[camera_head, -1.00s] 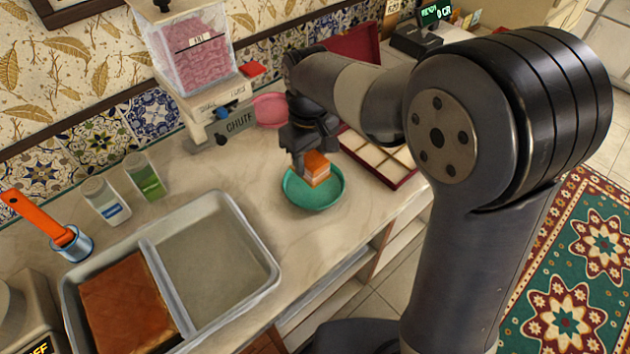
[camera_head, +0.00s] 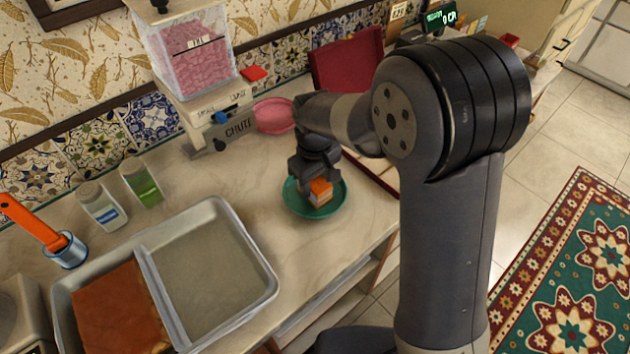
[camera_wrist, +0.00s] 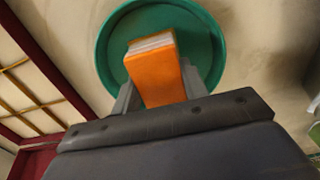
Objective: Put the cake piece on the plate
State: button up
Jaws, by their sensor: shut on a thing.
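The cake piece (camera_head: 320,192) is a small block with an orange top and pale layered sides. It is over the green plate (camera_head: 335,208), a round dish on the counter. My gripper (camera_head: 308,186) is above the plate and shut on the cake piece. In the wrist view the cake piece (camera_wrist: 158,75) is between the fingers, with the green plate (camera_wrist: 116,32) behind it. I cannot tell whether the underside of the cake touches the plate.
A metal tray (camera_head: 272,283) with a brown cake slab (camera_head: 118,312) is at front left. Two shakers (camera_head: 142,182) stand behind it. A pink bowl (camera_head: 275,115) and a chute dispenser (camera_head: 190,60) are at the back. An open red box (camera_head: 347,65) lies behind my arm.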

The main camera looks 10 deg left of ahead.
aim_at(315, 181)
jog(key=shift+f, duration=0.1)
jog(key=o, duration=1)
notch_tip(315, 181, up, 12)
jog(key=shift+r, duration=0.15)
